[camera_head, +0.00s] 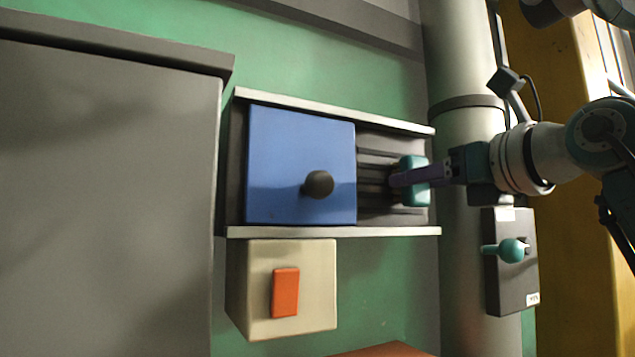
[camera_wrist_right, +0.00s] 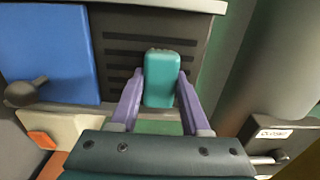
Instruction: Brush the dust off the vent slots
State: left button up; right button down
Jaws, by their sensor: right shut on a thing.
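The dark vent slots (camera_head: 374,172) lie in a grey panel, to the right of a blue cover (camera_head: 285,160) with a dark round knob (camera_head: 318,184). They also show in the right wrist view (camera_wrist_right: 122,57). My right gripper (camera_head: 402,179), with purple fingers, is shut on a teal block-shaped thing (camera_head: 415,196), likely the brush. In the right wrist view this teal thing (camera_wrist_right: 161,88) is between the fingers, in front of the slots' right part. I cannot tell whether it touches them. It hides part of the slots. No dust is clearly visible. My left gripper is not in view.
Pale rails (camera_head: 330,231) run above and below the blue cover. A cream box (camera_head: 312,320) with an orange switch (camera_head: 286,292) sits below. At right are a grey column (camera_head: 462,60) and a dark box with a teal lever (camera_head: 510,250). A grey cabinet (camera_head: 110,200) stands left.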

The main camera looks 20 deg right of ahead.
jog(key=shift+a, duration=1.35)
jog(key=d, duration=0.1)
jog(key=d+f+b, duration=0.1)
jog(key=d, duration=0.1)
jog(key=shift+w+d+f+b, duration=0.1)
jog(key=shift+f+b, duration=0.2)
jog(key=shift+b, duration=0.1)
jog(key=shift+d+f+b, duration=0.1)
jog(key=shift+d+b, duration=0.2)
jog(key=shift+d, duration=0.45)
jog(key=s+b, duration=0.1)
jog(key=s, duration=0.5)
jog(key=shift+d+b, duration=0.25)
jog(key=shift+b, duration=0.15)
